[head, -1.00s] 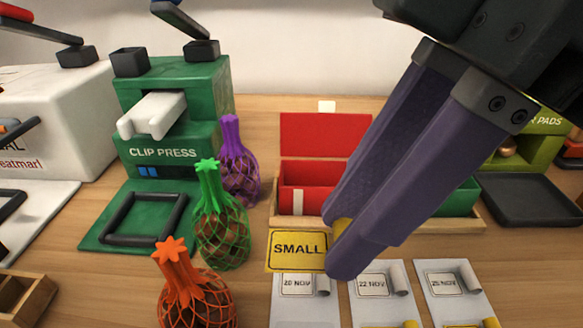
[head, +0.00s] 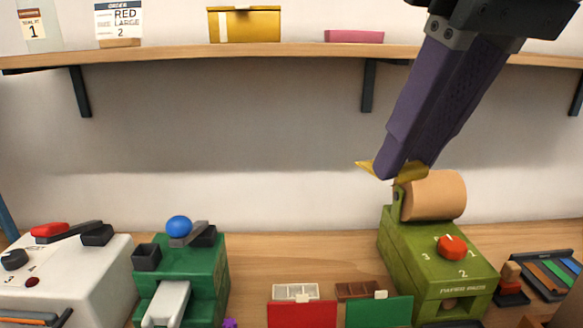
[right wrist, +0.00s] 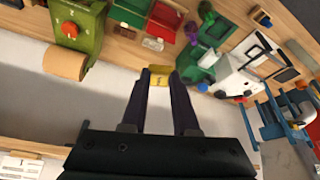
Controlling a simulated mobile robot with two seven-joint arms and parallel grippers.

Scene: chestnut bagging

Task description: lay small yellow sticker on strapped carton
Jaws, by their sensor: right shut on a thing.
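A yellow carton (head: 258,27) with a pale vertical strap stands on the wall shelf, at the top of the head view. My right gripper (head: 400,165) is shut on the small yellow sticker (head: 410,174), which sticks out on both sides of the fingertips. The sticker is seen nearly edge-on in the head view, so its print does not show. It also shows at the fingertips in the right wrist view (right wrist: 160,69). The gripper is below the shelf, to the right of the carton and apart from it. My left gripper is not in view.
The shelf (head: 180,52) also bears a pink flat box (head: 354,36) and an order card (head: 118,22). Below stand a green paper-pad machine (head: 435,258) with a brown roll (head: 435,195) and a green press (head: 190,275). The wall between is clear.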

